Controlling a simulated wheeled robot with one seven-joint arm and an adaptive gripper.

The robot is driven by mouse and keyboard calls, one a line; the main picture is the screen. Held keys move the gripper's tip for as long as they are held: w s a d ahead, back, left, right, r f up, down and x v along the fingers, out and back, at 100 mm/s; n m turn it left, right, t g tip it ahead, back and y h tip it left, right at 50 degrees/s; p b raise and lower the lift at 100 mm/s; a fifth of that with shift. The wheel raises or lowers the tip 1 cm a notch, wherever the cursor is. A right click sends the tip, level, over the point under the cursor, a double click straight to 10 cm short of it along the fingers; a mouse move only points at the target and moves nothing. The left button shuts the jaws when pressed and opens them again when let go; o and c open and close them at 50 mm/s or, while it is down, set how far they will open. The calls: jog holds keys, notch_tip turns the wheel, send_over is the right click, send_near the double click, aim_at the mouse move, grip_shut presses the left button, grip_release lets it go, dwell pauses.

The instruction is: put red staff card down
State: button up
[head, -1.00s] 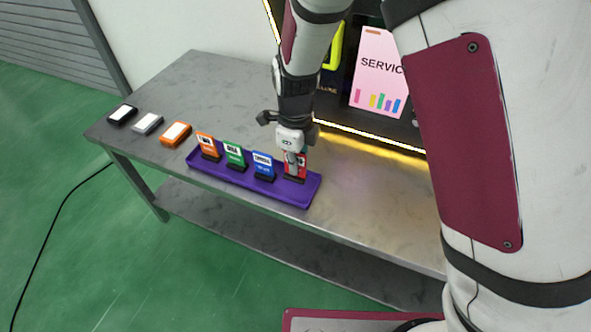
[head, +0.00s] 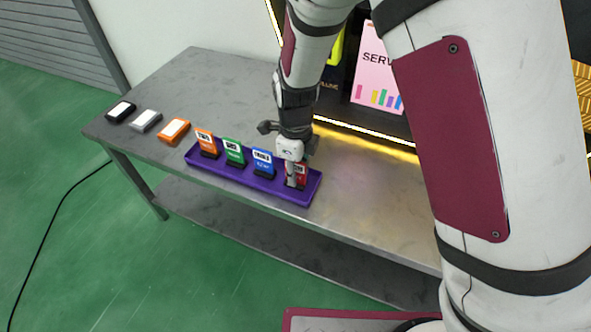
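The red staff card (head: 302,172) stands upright at the right end of the purple tray (head: 312,193), partly hidden behind my gripper (head: 291,179). My gripper points down at the card, with a finger in front of its left part. The view is too small to tell whether the fingers press on the card or stand apart from it. The card's lower edge and its holder are mostly hidden. In the same tray, to the left, stand a blue card (head: 262,163), a green card (head: 233,152) and an orange card (head: 205,143), each upright in a dark holder.
An orange device (head: 174,131), a grey device (head: 146,121) and a black device (head: 120,112) lie on the grey table (head: 200,85) left of the tray. A pink service sign (head: 377,75) stands behind a lit strip at the back. The table right of the tray is clear.

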notch_tip(320, 180, up, 12)
jog(key=p, duration=0.3)
jog(key=shift+r, duration=0.15)
jog(key=shift+d+r, duration=0.1)
jog(key=s+d+r+n+y, duration=0.1)
jog(key=s+d+r+n, duration=0.95)
jog(key=d+r, duration=0.35)
jog(key=s+d+r+n, duration=0.1)
jog(key=s+d+n, duration=0.1)
jog(key=s, duration=0.4)
jog(key=s+d+r+n, duration=0.1)
jog(key=s+d+n, duration=0.2)
jog(key=s+n, duration=0.2)
jog(key=s+d+r+n+t+h, duration=0.1)
jog(key=s+d+n, duration=0.2)
jog(key=s, duration=0.4)
jog(key=shift+s+n, duration=0.3)
jog(key=shift+n, duration=0.35)
notch_tip(320, 180, up, 18)
jog(key=t+p, duration=0.3)
jog(key=p, duration=1.3)
jog(key=shift+p, duration=0.3)
